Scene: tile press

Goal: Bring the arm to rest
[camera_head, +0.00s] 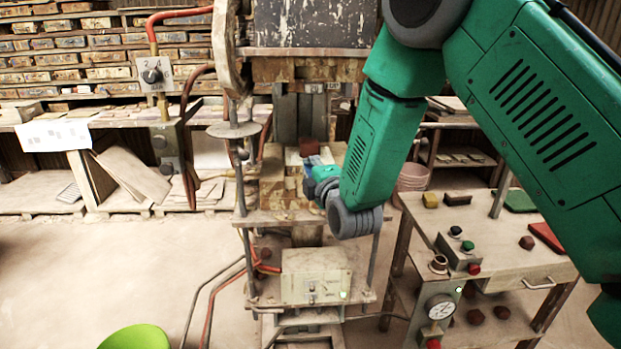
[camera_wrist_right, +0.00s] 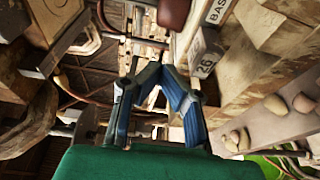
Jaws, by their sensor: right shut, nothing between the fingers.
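My right arm, green with grey joints, reaches in from the upper right. Its blue-fingered right gripper (camera_head: 314,168) is at the front of the tile press (camera_head: 272,185), beside the press bed. In the wrist view the fingers of the right gripper (camera_wrist_right: 160,72) meet at the tips, with nothing between them. A reddish-brown clay block (camera_head: 309,147) lies on the press bed just behind the gripper. A dark red piece at the top edge of the wrist view (camera_wrist_right: 173,12) looks like the same block, apart from the fingers. My left gripper is not in view.
A side table (camera_head: 505,262) at the right holds a button box (camera_head: 459,254), a yellow block (camera_head: 430,200) and several clay pieces. A green stool (camera_head: 136,338) stands at the lower left. Shelves of tiles (camera_head: 70,58) line the back. The left floor is mostly clear.

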